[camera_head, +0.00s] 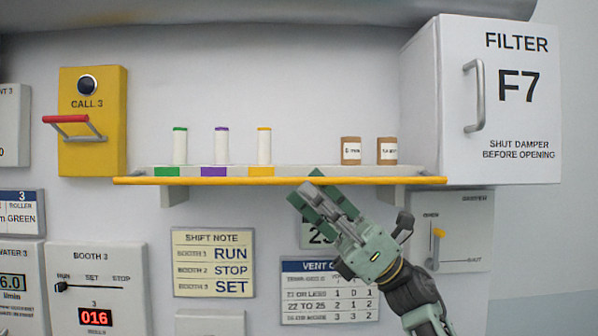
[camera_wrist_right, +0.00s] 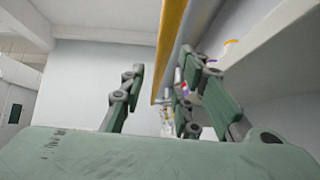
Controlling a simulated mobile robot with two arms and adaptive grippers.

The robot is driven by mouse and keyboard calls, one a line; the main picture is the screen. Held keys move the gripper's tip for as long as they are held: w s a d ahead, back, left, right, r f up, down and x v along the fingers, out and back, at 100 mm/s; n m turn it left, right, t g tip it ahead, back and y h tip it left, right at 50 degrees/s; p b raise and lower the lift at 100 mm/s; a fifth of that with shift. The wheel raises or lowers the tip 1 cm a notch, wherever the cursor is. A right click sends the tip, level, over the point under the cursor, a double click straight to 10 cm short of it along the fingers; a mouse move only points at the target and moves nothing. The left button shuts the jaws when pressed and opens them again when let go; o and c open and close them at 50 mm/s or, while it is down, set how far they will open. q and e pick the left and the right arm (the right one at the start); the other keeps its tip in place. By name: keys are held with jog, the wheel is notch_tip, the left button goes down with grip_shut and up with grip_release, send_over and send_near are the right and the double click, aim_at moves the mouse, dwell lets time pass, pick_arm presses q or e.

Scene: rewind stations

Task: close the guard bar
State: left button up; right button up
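A yellow bar (camera_head: 200,181) runs along the front edge of the shelf; it also shows in the right wrist view (camera_wrist_right: 172,40), slanting upward. A bar with a red grip (camera_head: 66,119) sticks out from the yellow CALL 3 box (camera_head: 104,150), below its dark round button (camera_head: 86,85). I cannot tell which of these is the guard bar. My right gripper (camera_head: 312,185) is at the shelf front, over part of the yellow bar. Its fingers are apart in the right wrist view (camera_wrist_right: 160,95), with nothing visibly held. Whether they touch the bar is unclear. My left gripper is not in view.
Three capped white spools (camera_head: 221,147) and two brown labelled items (camera_head: 351,151) stand on the shelf (camera_head: 310,171). A FILTER F7 cabinet (camera_head: 455,80) juts out at right. A damper lever (camera_head: 437,245) and the BOOTH 3 panel (camera_head: 98,258) are below.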

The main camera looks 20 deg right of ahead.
aim_at(299, 181)
jog(key=p+x, duration=0.1)
jog(key=x, duration=0.2)
jog(key=shift+r, duration=0.15)
jog(key=shift+a+r, duration=0.1)
jog(key=shift+a, duration=0.2)
jog(key=shift+d, duration=0.1)
jog(key=shift+c, duration=0.9)
grip_shut()
